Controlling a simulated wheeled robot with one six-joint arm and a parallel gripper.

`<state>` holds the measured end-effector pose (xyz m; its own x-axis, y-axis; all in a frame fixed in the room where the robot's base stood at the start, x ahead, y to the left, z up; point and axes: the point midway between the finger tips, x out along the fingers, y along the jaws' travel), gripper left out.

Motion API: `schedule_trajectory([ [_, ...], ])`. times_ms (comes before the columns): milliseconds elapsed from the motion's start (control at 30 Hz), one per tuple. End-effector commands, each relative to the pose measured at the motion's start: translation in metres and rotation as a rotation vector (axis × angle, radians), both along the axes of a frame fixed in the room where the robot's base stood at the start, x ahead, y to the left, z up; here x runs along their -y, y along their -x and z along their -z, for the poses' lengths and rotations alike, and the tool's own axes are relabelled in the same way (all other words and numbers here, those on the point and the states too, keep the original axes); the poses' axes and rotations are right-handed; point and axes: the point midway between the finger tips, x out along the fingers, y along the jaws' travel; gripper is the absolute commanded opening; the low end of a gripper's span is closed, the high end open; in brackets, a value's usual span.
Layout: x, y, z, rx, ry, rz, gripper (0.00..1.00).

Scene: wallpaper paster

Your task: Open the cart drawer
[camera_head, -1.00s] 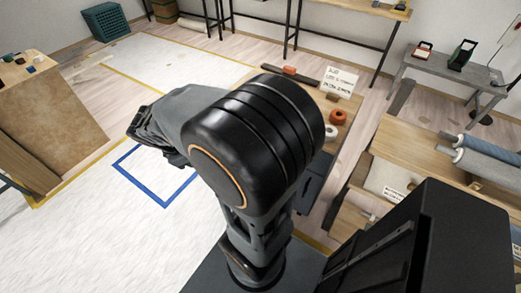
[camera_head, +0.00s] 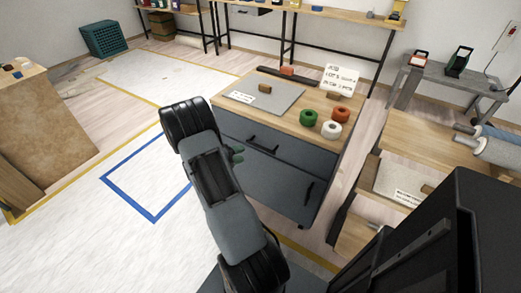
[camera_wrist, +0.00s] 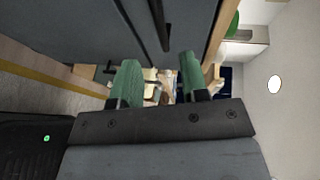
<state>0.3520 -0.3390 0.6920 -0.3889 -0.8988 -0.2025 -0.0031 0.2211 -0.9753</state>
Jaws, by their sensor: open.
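The cart (camera_head: 318,158) is dark grey with a wooden top and stands at the centre of the head view. Its upper drawer (camera_head: 235,126) looks shut and carries a black bar handle (camera_head: 262,146). Another black handle (camera_head: 308,193) sits lower on the right. My gripper (camera_head: 237,154) shows only as a bit of green beside the cart's front, left of the upper handle; my arm hides the rest. In the wrist view my gripper (camera_wrist: 161,78) is open, with green fingers apart and nothing held. A grey front (camera_wrist: 75,35) and a black handle (camera_wrist: 160,25) lie beyond the fingers.
Green (camera_head: 308,118), white (camera_head: 331,130) and orange (camera_head: 341,114) tape rolls, a grey board (camera_head: 265,95) and a sign (camera_head: 340,80) are on the cart top. A wooden bench (camera_head: 425,150) stands close on the right. Floor left of the cart is open.

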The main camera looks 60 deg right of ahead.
Motion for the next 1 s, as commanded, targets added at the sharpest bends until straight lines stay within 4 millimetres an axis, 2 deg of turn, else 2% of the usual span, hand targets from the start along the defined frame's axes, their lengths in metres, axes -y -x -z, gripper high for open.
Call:
schedule_trajectory([
  [200,0.040,0.018,0.010,0.002,-0.001,0.006,0.41],
  [500,0.080,0.035,0.019,0.005,-0.001,0.003,0.41],
  [700,0.093,0.041,0.021,0.004,0.000,0.002,0.41],
  [1000,0.096,0.042,0.022,0.005,-0.001,0.001,0.41],
])
